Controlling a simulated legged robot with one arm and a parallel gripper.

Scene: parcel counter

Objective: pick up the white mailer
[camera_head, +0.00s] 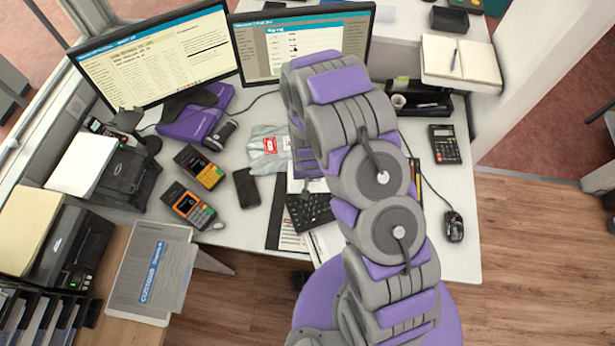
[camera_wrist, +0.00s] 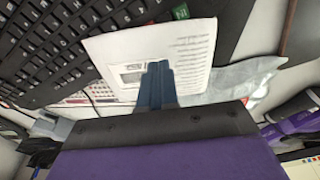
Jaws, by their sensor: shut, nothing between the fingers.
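A white, flat, envelope-like piece (camera_wrist: 195,45) with printed lines and a small label lies under my gripper (camera_wrist: 157,68) in the wrist view. The blue-grey fingers are together with nothing between them, and they overlap the piece in the picture. I cannot tell whether they touch it. A pale, crinkled plastic mailer (camera_head: 262,158) with a red label lies on the counter left of my arm in the head view. Its grey-white film (camera_wrist: 232,80) shows beside the white piece in the wrist view. My arm hides most of the white piece in the head view.
A black keyboard (camera_head: 312,212) lies close by, and it fills the upper left of the wrist view (camera_wrist: 60,50). A dark wallet-like block (camera_head: 246,188), card terminals (camera_head: 188,205) and a purple box (camera_head: 196,116) stand to the left. A calculator (camera_head: 444,145) and mouse (camera_head: 453,227) lie right.

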